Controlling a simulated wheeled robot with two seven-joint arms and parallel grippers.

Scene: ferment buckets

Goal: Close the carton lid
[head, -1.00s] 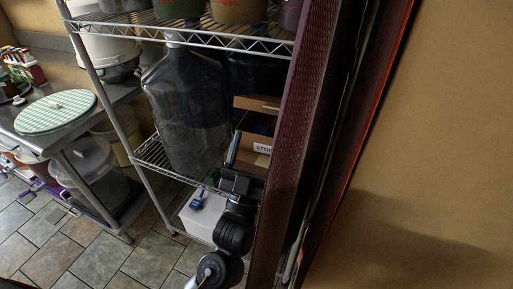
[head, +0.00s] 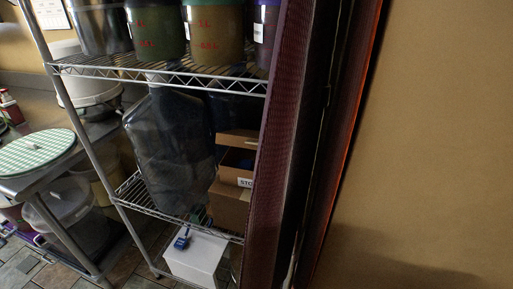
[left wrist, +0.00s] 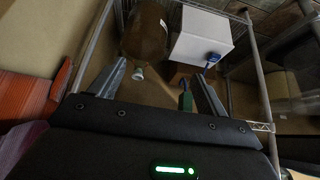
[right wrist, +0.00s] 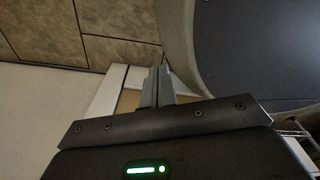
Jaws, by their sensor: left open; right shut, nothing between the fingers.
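The brown carton (head: 231,207) stands on the wire shelf in the head view, partly cut off by the dark red upright at its right. A white label is on its front. Its top is open and dark inside, and a flap (head: 238,139) stands raised at the back. Neither gripper shows in the head view. My left gripper (left wrist: 160,72) is open, with nothing seen held between its fingers; a green object (left wrist: 185,97) shows near its right finger. My right gripper (right wrist: 157,76) is shut and empty, in front of a pale-edged tan surface I cannot identify.
A large dark jug (head: 170,150) stands left of the carton. A white box (head: 196,262) with a blue object (head: 182,238) is below. Buckets (head: 215,35) fill the upper shelf. The dark red upright (head: 290,150) and tan wall (head: 430,140) bound the right side.

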